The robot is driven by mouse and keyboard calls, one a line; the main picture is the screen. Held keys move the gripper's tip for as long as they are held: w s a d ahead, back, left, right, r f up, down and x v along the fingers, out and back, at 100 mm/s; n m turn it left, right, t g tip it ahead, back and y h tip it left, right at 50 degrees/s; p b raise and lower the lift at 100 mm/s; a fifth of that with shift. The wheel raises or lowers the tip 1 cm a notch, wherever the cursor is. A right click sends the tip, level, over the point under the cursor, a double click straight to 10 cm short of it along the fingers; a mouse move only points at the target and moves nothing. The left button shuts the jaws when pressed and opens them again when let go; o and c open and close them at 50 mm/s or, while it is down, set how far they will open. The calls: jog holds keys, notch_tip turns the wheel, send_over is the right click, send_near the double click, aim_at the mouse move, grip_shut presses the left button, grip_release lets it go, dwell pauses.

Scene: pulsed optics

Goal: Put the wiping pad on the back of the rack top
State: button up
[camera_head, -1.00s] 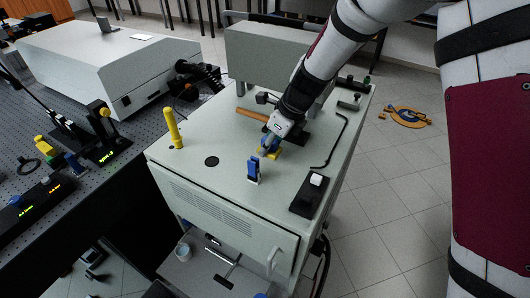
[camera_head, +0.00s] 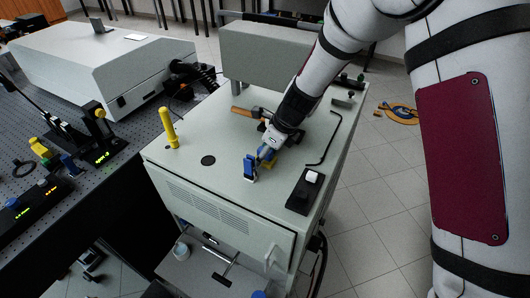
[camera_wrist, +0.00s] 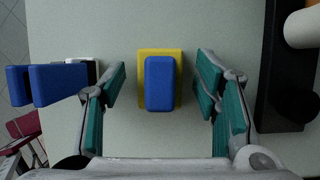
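The wiping pad, seen in the wrist view as a yellow base with a blue block on top (camera_wrist: 160,84), lies flat on the pale grey-green rack top (camera_head: 190,140). My gripper (camera_wrist: 160,100) is open, with one teal-padded finger on each side of the pad and a clear gap on both sides. In the head view, my gripper (camera_head: 268,153) is low over the middle of the rack top, and it partly hides the pad there. I cannot tell the fingertips' exact height above the surface.
A blue upright piece (camera_head: 250,168) stands close in front of the pad. A brown-handled tool (camera_head: 243,112) lies behind the gripper.

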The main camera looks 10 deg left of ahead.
jog(key=s+d+r+n+t, duration=0.1)
jog(key=s+d+r+n, duration=0.15)
jog(key=d+r, duration=0.45)
jog(key=s+d+r+n, duration=0.2)
jog(key=s+d+r, duration=0.1)
jog(key=r, duration=0.9)
jog(key=s+d+r+n+t+h, duration=0.1)
jog(key=s+d+r+n, duration=0.3)
jog(key=s+d+n, duration=0.4)
jog(key=s+d+r+n+t+h, duration=0.2)
jog(key=s+d+r+n+h, duration=0.1)
jog(key=s+d+n, duration=0.6)
jog(key=shift+s+d+r+b, duration=0.3)
jog(key=shift+s+r+b, duration=0.1)
jog(key=shift+s, duration=1.15)
